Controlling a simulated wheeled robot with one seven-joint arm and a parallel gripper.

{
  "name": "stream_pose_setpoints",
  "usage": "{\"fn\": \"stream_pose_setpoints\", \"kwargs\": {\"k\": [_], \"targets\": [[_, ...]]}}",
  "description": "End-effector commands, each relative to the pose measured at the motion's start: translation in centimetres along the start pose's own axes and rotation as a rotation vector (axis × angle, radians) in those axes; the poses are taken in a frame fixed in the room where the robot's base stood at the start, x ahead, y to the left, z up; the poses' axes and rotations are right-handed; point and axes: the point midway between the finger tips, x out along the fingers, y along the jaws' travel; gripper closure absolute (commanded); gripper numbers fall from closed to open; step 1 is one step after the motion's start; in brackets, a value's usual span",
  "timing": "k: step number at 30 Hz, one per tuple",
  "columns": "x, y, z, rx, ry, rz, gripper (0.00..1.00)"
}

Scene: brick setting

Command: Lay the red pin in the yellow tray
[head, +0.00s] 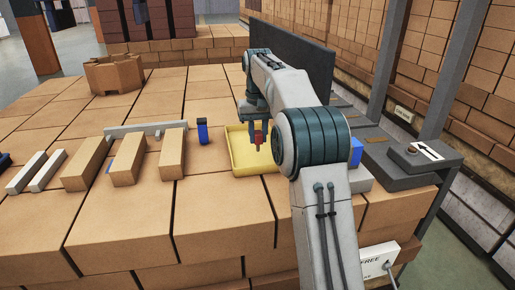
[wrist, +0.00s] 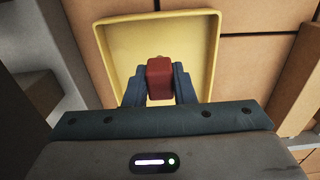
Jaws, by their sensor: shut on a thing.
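The red pin (wrist: 160,80) is held between the two fingers of my gripper (wrist: 160,88), which is shut on it. In the head view the red pin (head: 259,139) shows below my gripper (head: 258,127), over the yellow tray (head: 238,168). The wrist view looks down on the yellow tray (wrist: 208,50), with the pin in front of its inside. The tray floor that shows is bare. My arm hides the tray's right part in the head view. I cannot tell whether the pin touches the tray floor.
A blue object (head: 202,131) stands left of the tray. Several tan blocks (head: 173,153) and a long grey bar (head: 146,130) lie farther left. A dark panel (head: 300,65) stands behind my arm. Another blue object (head: 356,151) is right of my arm. Box tops in front of the tray are clear.

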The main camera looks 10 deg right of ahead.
Motion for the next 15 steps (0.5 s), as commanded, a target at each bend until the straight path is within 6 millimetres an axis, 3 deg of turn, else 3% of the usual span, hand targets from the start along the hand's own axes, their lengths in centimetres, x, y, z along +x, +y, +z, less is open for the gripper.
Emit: {"fn": "stream_pose_setpoints", "kwargs": {"k": [9, 15], "targets": [[4.0, 0.2, 0.0, 0.003, -0.001, 0.000, 1.00], [4.5, 0.3, 0.0, 0.004, 0.002, 0.000, 1.00]]}}
